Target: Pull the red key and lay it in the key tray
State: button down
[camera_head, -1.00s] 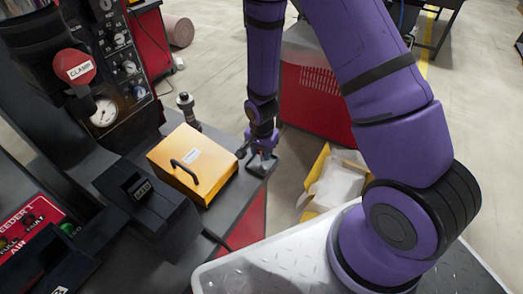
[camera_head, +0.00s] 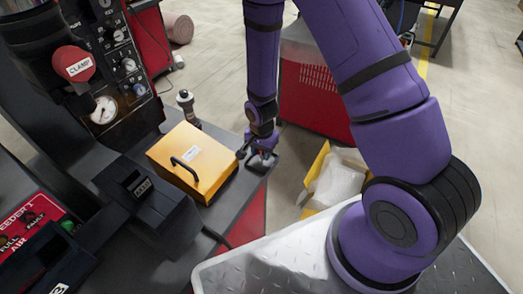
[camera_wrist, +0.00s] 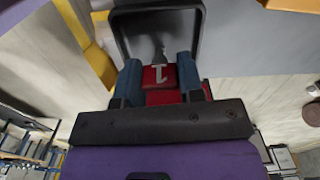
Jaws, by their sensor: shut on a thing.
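My gripper (camera_wrist: 160,76) is shut on the red key (camera_wrist: 157,98), whose red head carries a pale mark like a "1". The key's grey metal shaft (camera_wrist: 158,52) points away from the fingers, over the dark key tray (camera_wrist: 202,35). In the head view, my gripper (camera_head: 262,152) is at the tray (camera_head: 270,167), on the right end of the dark bench top. The key is mostly hidden there. I cannot tell whether the key touches the tray floor.
A yellow box cover with a black handle (camera_head: 206,172) stands just left of the tray. A grey cylindrical post (camera_head: 187,104) is behind it. A yellow carton with white wrapping (camera_head: 338,180) lies on the floor to the right of the bench.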

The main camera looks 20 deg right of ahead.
jog(key=c, duration=0.7)
grip_release()
jog(key=shift+o, duration=0.2)
notch_tip(320, 180, up, 11)
jog(key=shift+f, duration=0.15)
